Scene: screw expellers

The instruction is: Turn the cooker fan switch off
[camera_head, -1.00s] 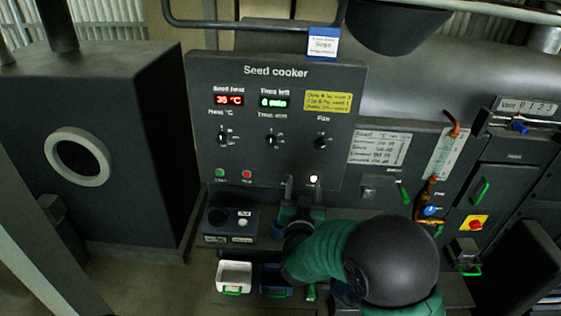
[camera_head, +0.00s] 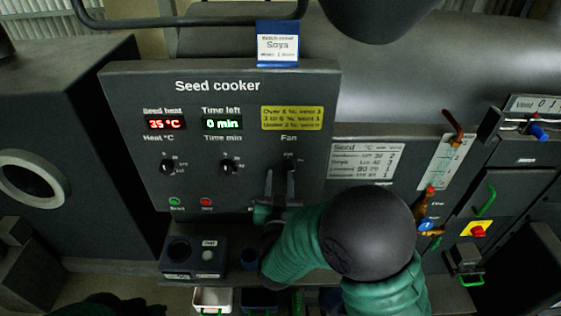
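The fan switch (camera_head: 289,161) is a small dark knob under the "Fan" label, at the right of the seed cooker's grey panel (camera_head: 225,120). My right gripper (camera_head: 279,178) is just below and in front of the knob. Its two fingers point up and stand apart, with nothing seen held between them. The right fingertip overlaps the lower part of the knob, so I cannot tell whether it touches, nor read the knob's setting. The panel area under the knob is hidden by the gripper. My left gripper is not in view; part of a dark green arm shows at the bottom left.
A heat knob (camera_head: 167,167) and a time knob (camera_head: 228,167) sit left of the fan switch. Below them are a green button (camera_head: 174,202) and a red button (camera_head: 206,202). A small dark box (camera_head: 193,258) stands below the panel. Valves and levers (camera_head: 428,210) are at the right.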

